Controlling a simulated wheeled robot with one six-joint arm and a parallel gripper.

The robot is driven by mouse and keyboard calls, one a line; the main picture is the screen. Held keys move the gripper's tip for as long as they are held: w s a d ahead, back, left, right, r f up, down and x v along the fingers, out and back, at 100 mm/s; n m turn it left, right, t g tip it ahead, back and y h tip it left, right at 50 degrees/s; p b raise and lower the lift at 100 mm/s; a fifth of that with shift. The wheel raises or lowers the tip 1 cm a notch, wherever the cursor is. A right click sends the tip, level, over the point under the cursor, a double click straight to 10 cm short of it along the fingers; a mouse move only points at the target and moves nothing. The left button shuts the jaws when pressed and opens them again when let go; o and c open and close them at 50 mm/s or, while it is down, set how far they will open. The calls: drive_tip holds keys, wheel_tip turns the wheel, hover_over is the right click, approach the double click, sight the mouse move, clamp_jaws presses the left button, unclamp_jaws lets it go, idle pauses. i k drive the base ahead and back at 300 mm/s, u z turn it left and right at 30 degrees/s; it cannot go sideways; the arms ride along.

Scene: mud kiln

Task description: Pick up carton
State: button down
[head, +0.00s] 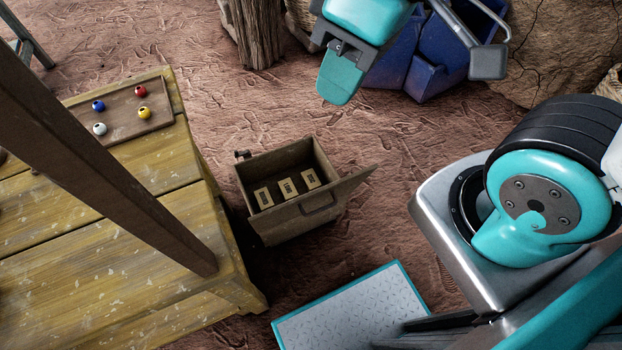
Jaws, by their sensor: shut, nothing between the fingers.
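Three small tan cartons with dark labels lie in a row inside an open wooden box: the left one (264,198), the middle one (287,187) and the right one (310,179). The wooden box (274,228) has a handle on its near side and a panel sticking out to the right. My gripper (339,82) is at the top of the head view, teal and grey, shut and empty. In the picture it is above and to the right of the box, clear of the cartons.
A yellow-brown wooden table (90,266) stands left, with a brown tray (122,126) of several coloured balls. A dark post crosses in front of it. Blue bins (441,55) and a wooden stump (256,35) are behind. Bare ground lies around the box's right side.

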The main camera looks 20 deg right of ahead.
sight(309, 178)
drive_tip(key=z, duration=0.5)
drive_tip(key=k, duration=1.2)
drive_tip(key=z, duration=1.2)
drive_tip(key=i, duration=2.15)
drive_tip(key=u, duration=0.9)
drive_tip(key=i, duration=0.6)
drive_tip(key=u, duration=1.2)
drive_tip(key=i, duration=0.35)
drive_tip(key=u, duration=0.25)
